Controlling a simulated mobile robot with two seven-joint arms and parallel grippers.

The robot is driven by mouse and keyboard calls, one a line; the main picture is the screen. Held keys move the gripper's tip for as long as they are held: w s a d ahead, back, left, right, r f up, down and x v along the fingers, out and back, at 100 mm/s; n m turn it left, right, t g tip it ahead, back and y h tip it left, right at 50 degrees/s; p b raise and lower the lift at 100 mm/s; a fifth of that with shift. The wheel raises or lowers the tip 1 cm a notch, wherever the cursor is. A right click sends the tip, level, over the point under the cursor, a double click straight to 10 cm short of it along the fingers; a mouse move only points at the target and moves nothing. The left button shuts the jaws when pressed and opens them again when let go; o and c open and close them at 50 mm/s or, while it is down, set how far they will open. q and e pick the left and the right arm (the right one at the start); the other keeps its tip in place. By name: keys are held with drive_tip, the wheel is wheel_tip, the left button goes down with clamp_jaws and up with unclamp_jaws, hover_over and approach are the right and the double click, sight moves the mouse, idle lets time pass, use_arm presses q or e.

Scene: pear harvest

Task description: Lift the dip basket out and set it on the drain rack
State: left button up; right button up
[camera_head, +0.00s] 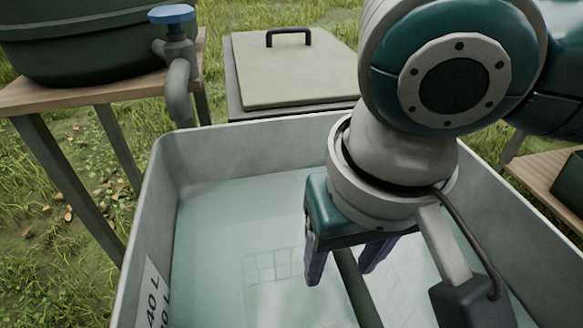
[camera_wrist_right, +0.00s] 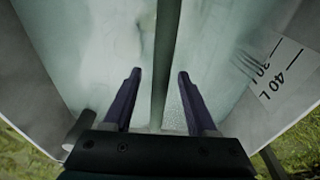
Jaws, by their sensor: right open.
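My right gripper (camera_head: 343,268) is over the tank (camera_head: 250,134), pointing down with its two dark fingers apart and nothing gripped. A dark green bar (camera_head: 357,290) passes between the fingers; in the right wrist view the bar (camera_wrist_right: 164,40) runs lengthwise through the gap, apart from both fingers (camera_wrist_right: 159,76). It may be the dip basket's handle, but I cannot tell for sure. A faint grid (camera_head: 272,268) shows in the pale liquid, perhaps the basket's mesh. I cannot make out the drain rack. My left gripper is not in view.
A green barrel (camera_head: 85,38) with a blue-handled tap (camera_head: 172,14) stands on a wooden stand (camera_head: 95,95) at left. A box with a pale, black-handled lid (camera_head: 292,75) is behind the tank. A wooden surface (camera_head: 540,172) shows at right. Grass surrounds everything.

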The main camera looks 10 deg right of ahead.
drive_tip(key=shift+w+f, duration=0.2)
drive_tip(key=shift+f, duration=1.05)
clamp_jaws()
idle(0.4)
